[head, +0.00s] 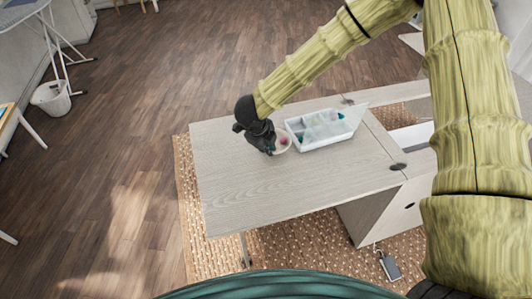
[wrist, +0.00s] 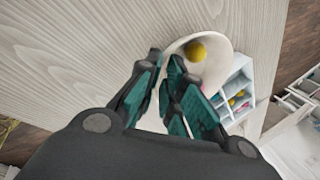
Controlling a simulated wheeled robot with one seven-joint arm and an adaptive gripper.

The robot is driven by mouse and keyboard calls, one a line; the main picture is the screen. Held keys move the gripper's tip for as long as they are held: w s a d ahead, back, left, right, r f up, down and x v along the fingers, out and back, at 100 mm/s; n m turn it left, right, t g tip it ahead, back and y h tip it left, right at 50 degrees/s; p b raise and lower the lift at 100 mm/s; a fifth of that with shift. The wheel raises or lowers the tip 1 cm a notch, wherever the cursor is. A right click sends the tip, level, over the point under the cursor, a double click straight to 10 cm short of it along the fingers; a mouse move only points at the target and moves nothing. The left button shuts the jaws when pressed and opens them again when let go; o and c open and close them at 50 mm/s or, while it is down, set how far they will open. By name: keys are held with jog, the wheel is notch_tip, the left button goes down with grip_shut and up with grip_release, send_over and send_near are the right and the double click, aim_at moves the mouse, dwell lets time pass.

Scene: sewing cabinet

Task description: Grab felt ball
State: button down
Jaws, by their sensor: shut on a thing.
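A yellow felt ball (wrist: 195,51) lies in a cream bowl (wrist: 218,38) in the wrist view. In the head view the bowl (head: 288,146) stands on the table beside my gripper, with a small pink-red thing (head: 283,141) in it. My gripper (wrist: 164,62) reaches down at the bowl's near side. Its fingers are close together, with the bowl's pale wall seeming to lie between them. The yellow ball is beyond the right fingertip, outside the grip. My gripper (head: 268,149) hides part of the bowl in the head view.
A white compartment box (head: 325,128) with small coloured items stands right of the bowl, close to it. The pale wooden tabletop (head: 235,185) is bare to the left and front. A hinged cabinet part adjoins it at right.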

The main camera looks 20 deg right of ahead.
jog(key=shift+s+f+p, duration=0.1)
jog(key=shift+f+p, duration=0.3)
jog(key=shift+f, duration=1.3)
jog(key=c, duration=1.6)
grip_release()
jog(key=shift+o, duration=0.2)
